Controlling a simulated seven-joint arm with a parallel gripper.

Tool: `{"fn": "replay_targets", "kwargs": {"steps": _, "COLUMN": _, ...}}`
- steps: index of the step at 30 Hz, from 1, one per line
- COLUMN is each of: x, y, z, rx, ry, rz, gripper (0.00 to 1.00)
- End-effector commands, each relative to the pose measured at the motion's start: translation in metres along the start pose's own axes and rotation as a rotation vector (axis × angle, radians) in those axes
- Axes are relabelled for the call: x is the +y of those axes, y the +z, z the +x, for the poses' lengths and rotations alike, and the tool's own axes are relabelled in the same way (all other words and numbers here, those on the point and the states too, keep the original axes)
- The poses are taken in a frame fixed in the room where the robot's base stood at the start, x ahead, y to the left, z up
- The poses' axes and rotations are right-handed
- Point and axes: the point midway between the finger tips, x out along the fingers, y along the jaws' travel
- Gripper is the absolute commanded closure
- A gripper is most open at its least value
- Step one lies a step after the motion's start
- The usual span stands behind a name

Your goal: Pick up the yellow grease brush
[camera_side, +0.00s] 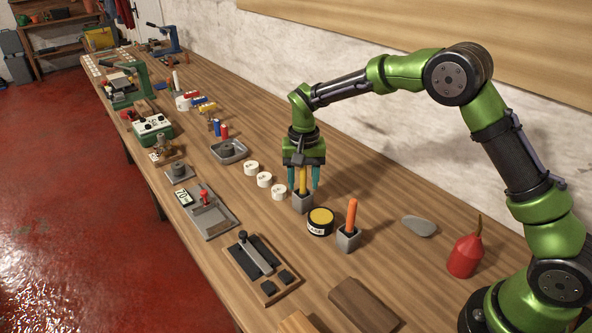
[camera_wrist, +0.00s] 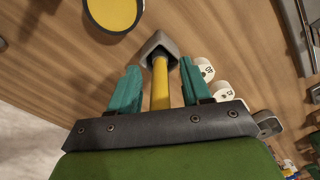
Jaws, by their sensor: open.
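The yellow grease brush (camera_side: 303,180) stands upright in a small grey square holder (camera_side: 303,204) on the wooden bench. In the wrist view the yellow handle (camera_wrist: 160,85) rises from the grey holder (camera_wrist: 158,46). My gripper (camera_side: 302,190) points down over it, with one teal finger on each side of the handle. In the wrist view my gripper (camera_wrist: 160,80) is open, with gaps between the handle and both fingers. The brush's lower end is hidden inside the holder.
A yellow-topped grease tin (camera_side: 320,221) stands just right of the holder. An orange-handled tool (camera_side: 351,214) stands in another grey holder (camera_side: 348,239). White rolls (camera_side: 264,179) lie to the left. A red oil can (camera_side: 465,255) and grey stone (camera_side: 419,226) are further right.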

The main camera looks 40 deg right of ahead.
Motion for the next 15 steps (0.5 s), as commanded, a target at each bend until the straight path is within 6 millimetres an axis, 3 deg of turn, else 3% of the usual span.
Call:
{"fn": "replay_targets", "kwargs": {"steps": 7, "x": -0.0001, "y": -0.0002, "z": 0.0019, "rx": 0.001, "ry": -0.001, "rz": 0.000, "gripper": 0.52}}
{"fn": "replay_targets", "kwargs": {"steps": 15, "x": -0.0001, "y": -0.0002, "z": 0.0016, "rx": 0.001, "ry": -0.001, "rz": 0.000, "gripper": 0.93}}
